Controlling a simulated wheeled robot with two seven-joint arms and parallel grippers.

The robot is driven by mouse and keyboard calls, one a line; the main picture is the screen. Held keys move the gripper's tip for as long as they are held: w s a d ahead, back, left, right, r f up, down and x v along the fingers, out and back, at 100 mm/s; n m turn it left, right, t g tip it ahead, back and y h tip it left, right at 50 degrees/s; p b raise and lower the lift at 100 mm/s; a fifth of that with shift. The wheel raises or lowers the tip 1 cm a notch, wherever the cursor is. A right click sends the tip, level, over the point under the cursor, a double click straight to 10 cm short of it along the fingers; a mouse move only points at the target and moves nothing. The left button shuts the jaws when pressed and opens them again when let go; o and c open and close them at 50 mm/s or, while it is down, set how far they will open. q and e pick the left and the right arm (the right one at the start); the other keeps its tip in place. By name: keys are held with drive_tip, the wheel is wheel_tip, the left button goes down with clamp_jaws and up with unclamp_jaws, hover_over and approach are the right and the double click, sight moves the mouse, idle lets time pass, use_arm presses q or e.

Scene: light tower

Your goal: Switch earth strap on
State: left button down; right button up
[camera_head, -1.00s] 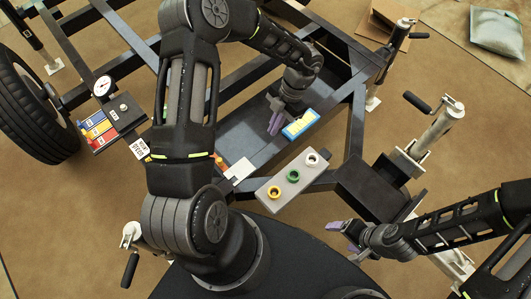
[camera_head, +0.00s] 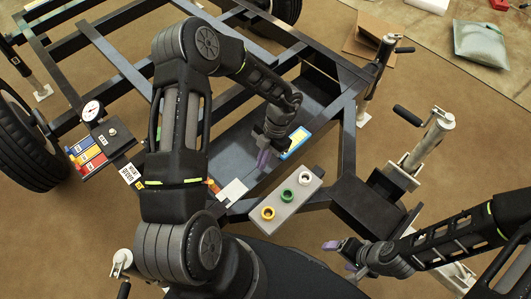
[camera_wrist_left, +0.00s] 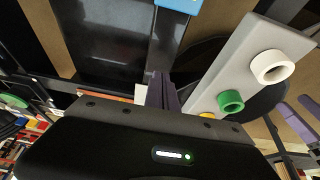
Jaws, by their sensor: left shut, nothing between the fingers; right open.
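No part marked as the earth strap switch can be made out. A grey block (camera_head: 287,203) with yellow, green and white round sockets sits at the frame's front; it also shows in the left wrist view (camera_wrist_left: 225,75). A blue-and-yellow box (camera_head: 296,142) lies in the dark tray behind it. My left gripper (camera_head: 263,160) is shut and empty, pointing down over the tray, left of the box and behind the block. Its purple fingers show together in the wrist view (camera_wrist_left: 162,92). My right gripper (camera_head: 343,255) is open and empty, front right of the block.
A small panel (camera_head: 100,150) with a gauge and red, blue and yellow labels is at left, beside a black tyre (camera_head: 25,145). A white card (camera_head: 232,190) lies near the tray's front. Crank jacks (camera_head: 430,140) stand at right. A cardboard box and grey bag (camera_head: 482,42) lie behind.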

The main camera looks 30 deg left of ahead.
sight(247, 187)
use_arm(q)
drive_tip(key=x, duration=0.4)
drive_tip(key=shift+b, duration=0.35)
drive_tip(key=shift+s+a+r, duration=0.15)
drive_tip(key=shift+s+a, duration=0.05)
drive_tip(key=shift+s, duration=0.4)
drive_tip(key=shift+s+a+r, duration=0.1)
drive_tip(key=shift+s+a, duration=0.15)
drive_tip(key=shift+s, duration=0.4)
drive_tip(key=shift+s+a, duration=0.15)
drive_tip(key=shift+s, duration=0.45)
drive_tip(key=shift+s+m+p, duration=0.3)
drive_tip(key=shift+s+p, duration=0.15)
drive_tip(key=shift+s, duration=0.1)
drive_tip(key=shift+s+d, duration=0.1)
drive_tip(key=shift+d, duration=0.1)
